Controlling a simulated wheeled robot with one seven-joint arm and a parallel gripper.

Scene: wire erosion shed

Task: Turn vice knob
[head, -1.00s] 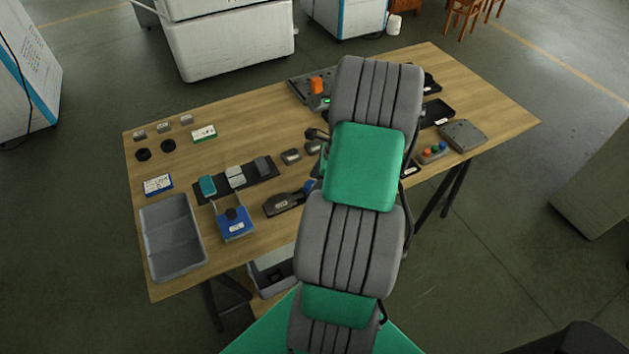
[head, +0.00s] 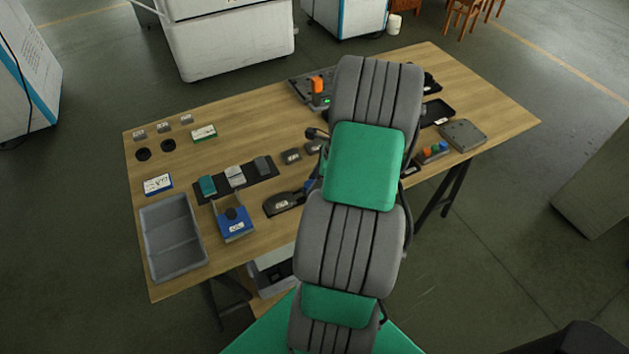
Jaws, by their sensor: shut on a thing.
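My arm covers the middle of the table in the head view, and my gripper is hidden behind it. No fingertips show, nor what they touch. I cannot tell for certain which thing is the vice. A blue block with a black round knob on top (head: 235,224) stands near the table's front edge, left of my arm. A low black device with a white label (head: 283,204) lies between that block and my arm. A small blue part (head: 309,186) shows at its right end, partly covered by the arm.
A grey two-part tray (head: 152,252) sits at the table's front left corner. A dark strip (head: 261,187) bears several small blocks. Right of my arm are a grey device (head: 463,135) and a block with coloured buttons (head: 419,157). The far left tabletop has bare room.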

